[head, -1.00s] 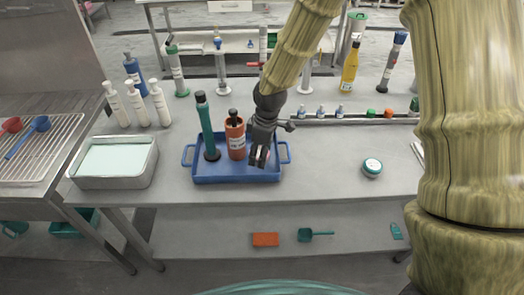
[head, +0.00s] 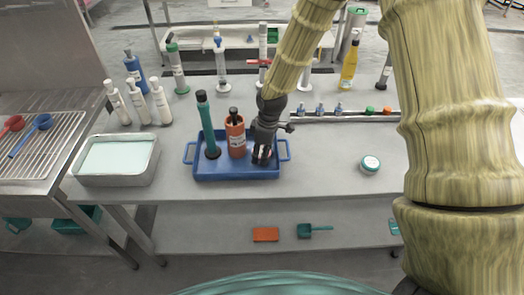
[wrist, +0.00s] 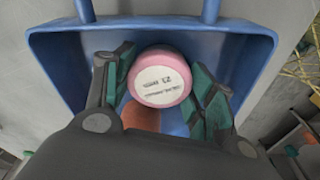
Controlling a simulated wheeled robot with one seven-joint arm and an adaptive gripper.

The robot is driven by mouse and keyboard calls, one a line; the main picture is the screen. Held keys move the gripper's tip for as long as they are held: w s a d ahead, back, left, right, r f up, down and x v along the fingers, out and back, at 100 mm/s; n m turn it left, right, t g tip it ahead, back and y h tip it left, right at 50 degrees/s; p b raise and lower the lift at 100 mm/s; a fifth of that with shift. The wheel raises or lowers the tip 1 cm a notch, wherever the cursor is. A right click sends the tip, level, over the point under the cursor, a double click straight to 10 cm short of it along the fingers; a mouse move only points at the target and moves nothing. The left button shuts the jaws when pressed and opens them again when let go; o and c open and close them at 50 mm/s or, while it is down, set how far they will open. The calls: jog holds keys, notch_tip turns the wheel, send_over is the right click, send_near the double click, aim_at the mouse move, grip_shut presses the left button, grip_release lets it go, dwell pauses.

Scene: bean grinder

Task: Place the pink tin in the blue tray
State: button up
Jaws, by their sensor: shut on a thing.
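The pink tin (wrist: 162,78) with a white labelled top is between my gripper's two fingers in the wrist view. My gripper (head: 262,158) is shut on it, over the right part of the blue tray (head: 235,176). In the head view the tin is mostly hidden by the fingers. The tray's rim (wrist: 150,24) surrounds the tin in the wrist view. I cannot tell whether the tin touches the tray floor.
In the tray, an orange bottle (head: 235,138) stands close left of my gripper, with a tall green bottle (head: 207,125) beyond it. A white tin with a teal label (head: 370,164) sits on the table to the right. A metal pan (head: 117,160) stands left. The table front is clear.

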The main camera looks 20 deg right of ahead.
jog(key=shift+f, duration=0.2)
jog(key=o, duration=1)
jog(key=shift+o, duration=0.2)
jog(key=shift+r, duration=0.2)
notch_tip(320, 180, up, 12)
jog(key=d+b, duration=0.1)
jog(key=b, duration=0.1)
jog(key=shift+s+d, duration=0.15)
jog(key=shift+s, duration=0.25)
